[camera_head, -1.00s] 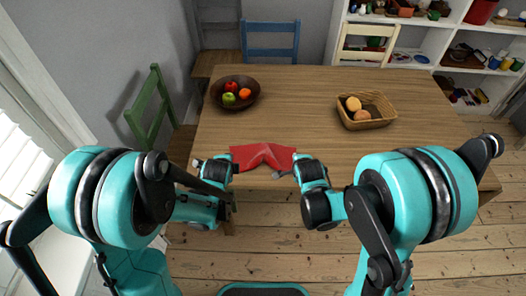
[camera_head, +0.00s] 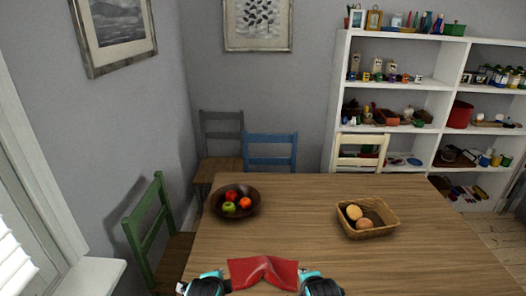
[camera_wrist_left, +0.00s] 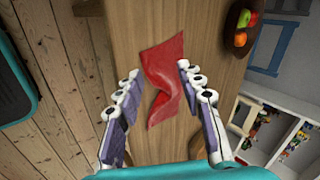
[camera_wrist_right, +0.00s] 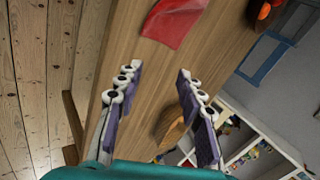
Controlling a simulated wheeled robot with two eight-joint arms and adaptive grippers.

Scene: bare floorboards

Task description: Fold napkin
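The red napkin (camera_head: 263,272) lies on the wooden table (camera_head: 300,195) near its front edge, with a raised crease along its middle. My left gripper (camera_head: 226,284) is at the napkin's left side; in the left wrist view its fingers (camera_wrist_left: 160,78) are spread, with the napkin (camera_wrist_left: 165,75) between and beyond them. Whether they touch the cloth I cannot tell. My right gripper (camera_head: 301,277) is at the napkin's right side; in the right wrist view its fingers (camera_wrist_right: 158,70) are apart and empty, with the napkin (camera_wrist_right: 174,20) ahead of them.
A dark bowl of fruit (camera_head: 216,210) stands at the table's left. A wicker basket (camera_head: 368,233) with round items stands at the right. Chairs, including a green one (camera_head: 152,240) and a blue one (camera_head: 271,150), surround the table. The tabletop between bowl and basket is clear.

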